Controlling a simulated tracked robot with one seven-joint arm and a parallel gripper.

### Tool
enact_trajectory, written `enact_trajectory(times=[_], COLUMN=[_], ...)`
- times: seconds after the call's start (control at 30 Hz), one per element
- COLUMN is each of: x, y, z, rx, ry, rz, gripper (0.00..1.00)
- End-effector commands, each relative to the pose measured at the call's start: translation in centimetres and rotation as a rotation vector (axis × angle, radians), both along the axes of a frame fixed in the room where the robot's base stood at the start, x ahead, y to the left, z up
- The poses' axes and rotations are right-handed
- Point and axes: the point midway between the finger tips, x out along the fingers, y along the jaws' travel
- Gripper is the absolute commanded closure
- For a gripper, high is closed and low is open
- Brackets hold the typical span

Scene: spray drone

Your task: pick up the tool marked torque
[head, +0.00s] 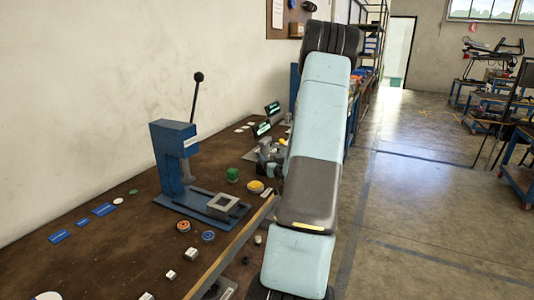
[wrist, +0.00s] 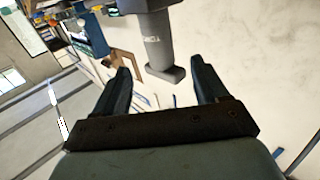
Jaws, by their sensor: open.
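A grey tool handle (wrist: 157,45) with a wide flat end shows in the wrist view. It carries small white lettering, too blurred to read surely, though it could be "torque". My gripper (wrist: 162,68) is open, with one finger to each side of the handle's flat end. The handle appears just past the fingertips, and no contact shows. The tool's upper part runs out of the top of the picture. In the head view my arm hides the gripper and this tool.
A brown workbench (head: 105,255) runs along the left wall, with a blue lever press (head: 174,150) and several small parts on it. A brown board (head: 276,14) hangs on the wall behind. Open floor (head: 420,225) lies to the right, with blue carts (head: 490,100) farther back.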

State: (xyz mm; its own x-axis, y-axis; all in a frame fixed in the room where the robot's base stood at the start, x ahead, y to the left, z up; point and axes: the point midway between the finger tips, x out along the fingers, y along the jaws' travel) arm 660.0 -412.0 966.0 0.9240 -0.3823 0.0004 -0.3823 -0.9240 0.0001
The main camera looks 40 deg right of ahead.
Motion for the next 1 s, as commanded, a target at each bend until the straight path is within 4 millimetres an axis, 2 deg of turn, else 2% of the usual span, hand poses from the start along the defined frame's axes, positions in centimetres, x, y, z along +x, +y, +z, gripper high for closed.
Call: enact_trajectory(times=[0.13,0.47,0.73,1.0], x=[2.2,4.3,7.5,8.5], y=[-0.9,-1.8,-3.1,-3.5], z=[0.0,0.2,0.8,0.8], rx=[0.000,0.000,0.000,0.000], ry=[0.000,-0.001,-0.001,0.001], rz=[0.001,0.000,-0.001,-0.002], gripper=[0.27,0.27,0.27,0.27])
